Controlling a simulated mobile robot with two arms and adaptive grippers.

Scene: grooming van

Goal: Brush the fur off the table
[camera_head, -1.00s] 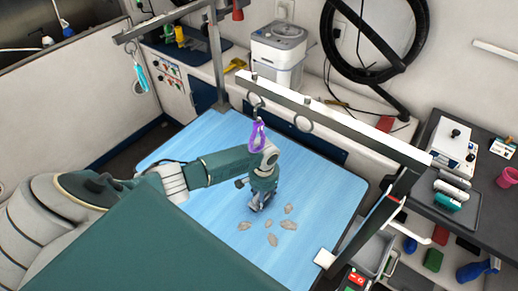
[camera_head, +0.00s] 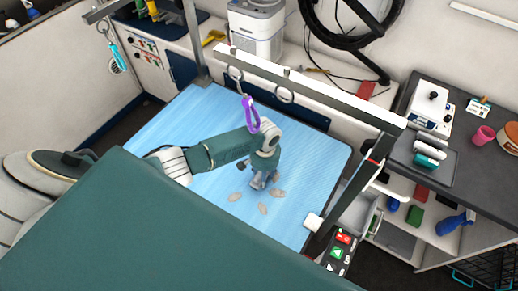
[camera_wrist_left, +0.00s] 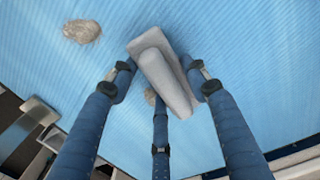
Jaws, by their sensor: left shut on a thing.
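The blue grooming table (camera_head: 185,130) fills the middle of the head view. Grey-beige fur clumps lie on it, one left of my gripper (camera_head: 235,197), one in front (camera_head: 263,209) and one to the right (camera_head: 278,193). My left gripper (camera_head: 260,181) is low over the table among them. In the left wrist view its three dark fingers (camera_wrist_left: 163,85) are shut on a pale grey block-like brush (camera_wrist_left: 160,72). A fur clump (camera_wrist_left: 82,31) lies beyond it and another (camera_wrist_left: 150,96) is partly hidden by it. Whether the brush touches the table is unclear. My right gripper is not in view.
A metal frame bar (camera_head: 310,88) crosses above the table's far side, with a purple clip-like loop (camera_head: 250,115) hanging near my arm. A frame post (camera_head: 345,200) stands at the right. A dark counter (camera_head: 470,150) with tools is farther right.

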